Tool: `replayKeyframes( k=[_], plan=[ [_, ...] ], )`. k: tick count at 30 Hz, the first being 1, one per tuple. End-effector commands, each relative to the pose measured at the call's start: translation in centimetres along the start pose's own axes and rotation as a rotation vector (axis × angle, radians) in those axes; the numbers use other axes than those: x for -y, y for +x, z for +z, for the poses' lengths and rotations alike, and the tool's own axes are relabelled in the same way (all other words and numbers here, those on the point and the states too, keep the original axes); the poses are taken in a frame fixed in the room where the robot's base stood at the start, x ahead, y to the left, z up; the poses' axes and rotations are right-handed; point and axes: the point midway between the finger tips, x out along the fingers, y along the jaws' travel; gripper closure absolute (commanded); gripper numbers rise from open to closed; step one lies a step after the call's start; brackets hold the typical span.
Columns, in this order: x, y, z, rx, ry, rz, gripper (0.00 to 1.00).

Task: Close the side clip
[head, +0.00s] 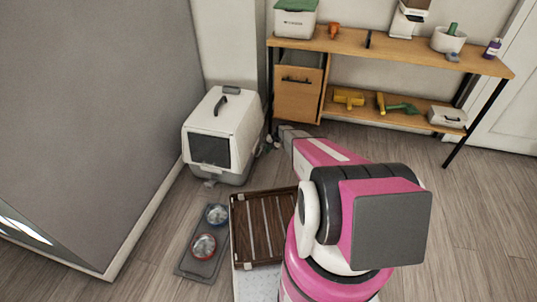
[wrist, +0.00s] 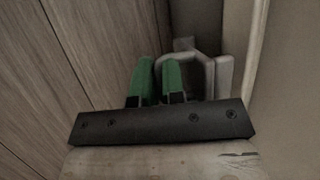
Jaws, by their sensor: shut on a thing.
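The white and grey covered litter box (head: 240,125) stands on the floor against the wall, with a dark front door and a top handle. My gripper (head: 270,141) is low beside its right side. In the wrist view, my gripper's green fingers (wrist: 158,80) are close together. A pale grey looped clip (wrist: 224,76) lies just right of them, and its left end runs in between the fingers. The fingers appear shut on this end. The clip's far part and its contact with the box are unclear. In the head view the side clip cannot be made out.
A wooden shelf unit (head: 395,53) with a drawer stands behind and right. A brown slatted tray (head: 237,225) and a grey mat (head: 190,266) with two bowls lie in front. Wooden floor is clear to the right.

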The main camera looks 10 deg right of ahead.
Motion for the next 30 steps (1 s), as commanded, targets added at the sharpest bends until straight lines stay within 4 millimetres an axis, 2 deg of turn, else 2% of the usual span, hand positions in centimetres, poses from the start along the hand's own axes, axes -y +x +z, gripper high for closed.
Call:
replayKeyframes(
  k=[9, 18, 30],
  plan=[
    [2.2, -0.8, 0.2, -0.001, 0.086, 0.212, 1.00],
    [3.1, -1.0, 0.2, -0.001, 0.087, 0.209, 1.00],
    [3.4, -0.9, 0.3, 0.000, 0.086, 0.207, 1.00]
  ],
)
